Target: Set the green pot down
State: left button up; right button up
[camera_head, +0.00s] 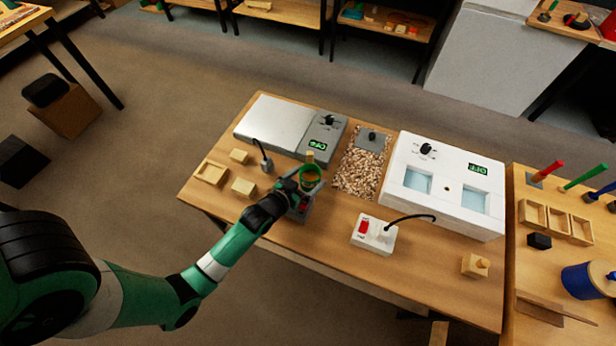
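The green pot (310,178) is upright near the middle of the wooden bench, with a light wooden piece standing up at its far rim and a brownish inside. My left gripper (296,186) reaches in from the lower left and is at the pot's near left side, its fingers seemingly closed on it. The fingertips are small and partly hidden. A grey device (302,208) with a red part lies just below the pot in the picture; I cannot tell whether the pot touches it. My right gripper is not in view.
A grey hotplate-like unit (276,124), a patch of wood chips (358,172) and a white two-window bath (446,206) stand behind. A white switch box (374,234) is to the right. Wooden blocks (242,187) lie left.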

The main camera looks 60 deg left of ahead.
pick_arm(q)
jog(key=shift+r, duration=0.15)
jog(key=shift+s+d+r+p, duration=0.1)
jog(key=shift+s+r+p, duration=0.1)
jog(key=shift+s+p, duration=0.1)
jog(key=p+v, duration=0.3)
jog(key=v, duration=0.8)
jog(key=shift+s+d+r, duration=0.1)
jog(key=shift+s, duration=0.05)
